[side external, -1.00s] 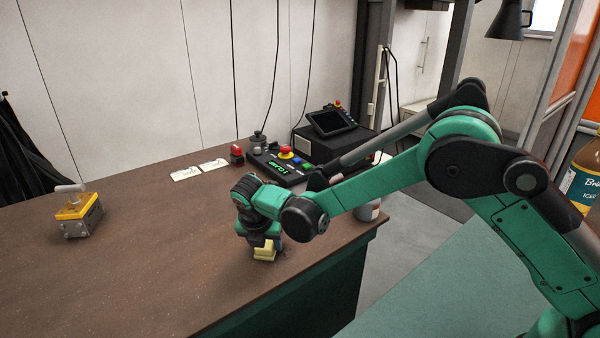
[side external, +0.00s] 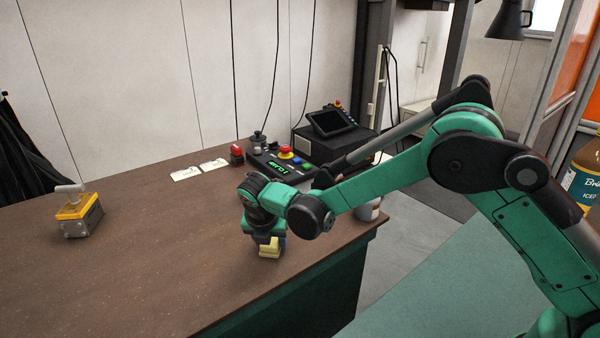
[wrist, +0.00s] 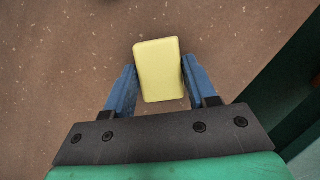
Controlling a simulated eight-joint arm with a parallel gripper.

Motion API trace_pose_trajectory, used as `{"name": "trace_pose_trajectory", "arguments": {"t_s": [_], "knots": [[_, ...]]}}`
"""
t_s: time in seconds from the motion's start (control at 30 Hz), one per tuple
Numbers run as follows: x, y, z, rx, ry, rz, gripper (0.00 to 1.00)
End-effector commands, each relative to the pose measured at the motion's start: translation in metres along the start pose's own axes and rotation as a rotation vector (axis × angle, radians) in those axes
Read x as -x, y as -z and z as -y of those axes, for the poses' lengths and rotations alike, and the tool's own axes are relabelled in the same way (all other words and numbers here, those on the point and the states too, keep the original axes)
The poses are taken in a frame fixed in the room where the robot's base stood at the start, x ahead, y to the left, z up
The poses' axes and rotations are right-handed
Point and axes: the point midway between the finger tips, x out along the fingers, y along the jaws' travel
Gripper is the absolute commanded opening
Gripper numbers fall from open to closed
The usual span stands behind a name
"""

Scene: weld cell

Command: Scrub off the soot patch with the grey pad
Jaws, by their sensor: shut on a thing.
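My gripper (side external: 269,241) is low over the brown bench top, near its front right edge. Its blue fingers (wrist: 160,80) are shut on a pale yellow block-shaped pad (wrist: 158,66), which also shows in the side view (side external: 269,252) under the gripper. The pad is at or just above the bench surface; I cannot tell whether it touches. Its top looks yellow; no grey face shows. I cannot make out a soot patch in either current view; the pad and gripper hide the bench directly beneath them.
A yellow-and-grey block with a handle (side external: 78,213) stands at the left of the bench (side external: 150,270). A control box (side external: 281,166), white cards (side external: 200,169) and a grey cup (side external: 369,209) are behind and right of my gripper. The bench's middle is clear.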

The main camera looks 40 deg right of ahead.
Motion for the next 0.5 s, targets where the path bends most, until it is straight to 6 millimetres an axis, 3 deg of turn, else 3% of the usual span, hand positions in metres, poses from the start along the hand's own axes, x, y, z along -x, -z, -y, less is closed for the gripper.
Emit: {"name": "trace_pose_trajectory", "arguments": {"t_s": [0.5], "knots": [[0.013,0.032,-0.034,0.002,-0.001,-0.001,0.02]]}}
